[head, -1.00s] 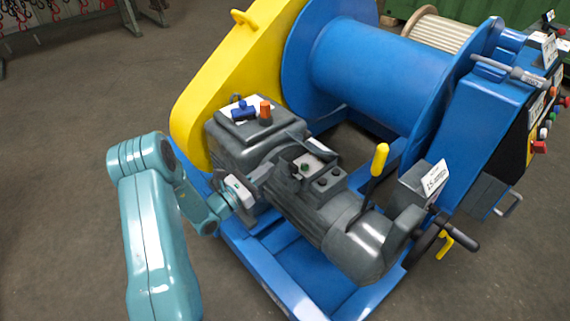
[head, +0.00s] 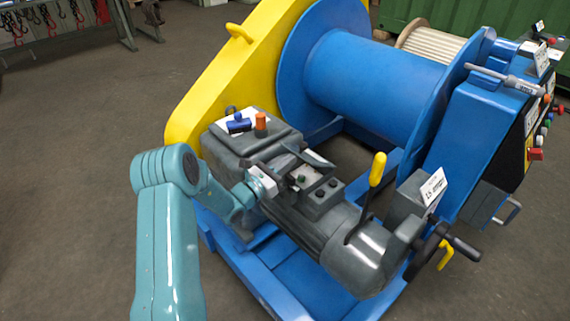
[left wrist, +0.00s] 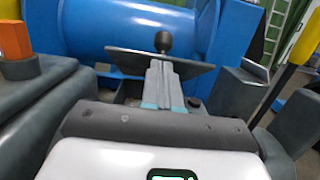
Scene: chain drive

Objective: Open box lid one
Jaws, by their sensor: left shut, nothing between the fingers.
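A dark grey plate (head: 312,158), which looks like a box lid, sits tilted above the small box (head: 301,180) on top of the grey motor. It also shows in the left wrist view (left wrist: 125,60), with a black ball knob (left wrist: 163,41) above it. My left gripper (head: 281,174) is at the near left side of this box. In the left wrist view its fingers (left wrist: 161,84) are shut and empty, directly in front of the plate; I cannot tell whether they touch it. The gripper hides part of the box. My right gripper is not in view.
The grey gearbox (head: 250,145) with blue and orange fittings lies left of the box. A yellow-handled lever (head: 376,172) and a handwheel (head: 425,250) stand to the right. The blue drum (head: 375,85) is behind. The floor at left is clear.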

